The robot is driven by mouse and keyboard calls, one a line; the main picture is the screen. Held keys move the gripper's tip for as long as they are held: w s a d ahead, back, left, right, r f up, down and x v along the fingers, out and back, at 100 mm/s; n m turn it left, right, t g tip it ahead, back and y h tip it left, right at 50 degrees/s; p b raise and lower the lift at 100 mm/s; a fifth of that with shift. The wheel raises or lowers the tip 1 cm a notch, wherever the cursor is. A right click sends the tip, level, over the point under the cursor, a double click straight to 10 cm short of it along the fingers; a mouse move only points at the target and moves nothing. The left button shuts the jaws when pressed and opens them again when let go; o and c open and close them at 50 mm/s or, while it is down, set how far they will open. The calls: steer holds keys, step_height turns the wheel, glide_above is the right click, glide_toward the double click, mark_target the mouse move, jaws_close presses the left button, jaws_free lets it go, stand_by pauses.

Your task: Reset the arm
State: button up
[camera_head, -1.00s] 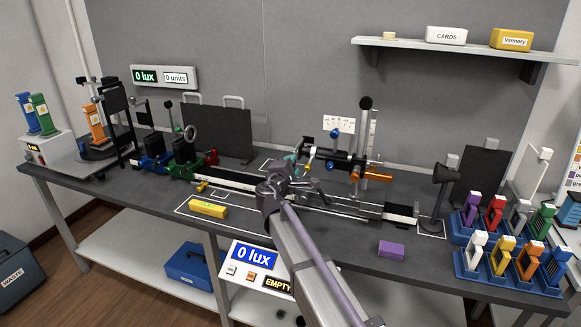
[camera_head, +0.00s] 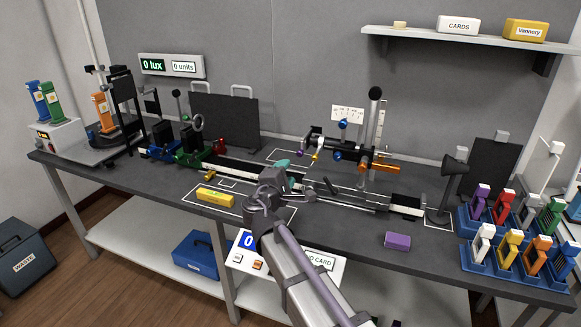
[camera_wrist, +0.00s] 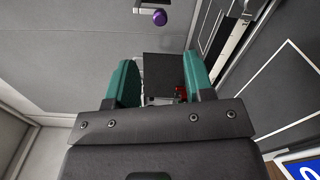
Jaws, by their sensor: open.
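My gripper (camera_head: 288,170) is over the middle of the bench, near the rail, with its teal fingertips showing past the grey wrist. In the wrist view my gripper (camera_wrist: 160,78) has its two green fingers spread apart, with nothing held between them. Behind the gap show a dark panel and a small red part. My arm reaches up from the front edge of the bench and hides part of the rail and the front display.
The bench (camera_head: 330,235) carries a long optical rail (camera_head: 240,175), a yellow block (camera_head: 215,197), a purple block (camera_head: 397,241) and an upright clamp assembly (camera_head: 345,150). Blue racks (camera_head: 490,262) of coloured holders stand at the right. A shelf (camera_head: 480,47) hangs above.

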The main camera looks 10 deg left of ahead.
steer(key=s+d+f+m+g+p, duration=0.3)
steer(key=s+d+f+m+g, duration=0.2)
steer(key=s+d+m+g, duration=0.3)
steer(key=s+d+f+m+g+p, duration=0.2)
steer(key=s+d+f+m+g, duration=0.4)
steer(key=d, duration=0.4)
steer(key=s+d+r+m+g+y+p, duration=0.3)
steer(key=s+d+r+m+y+p, duration=0.1)
steer(key=s+d, duration=0.6)
steer(key=shift+d+r+g+p, duration=0.2)
steer(key=shift+d+g+p, duration=0.1)
steer(key=shift+d+p, duration=0.5)
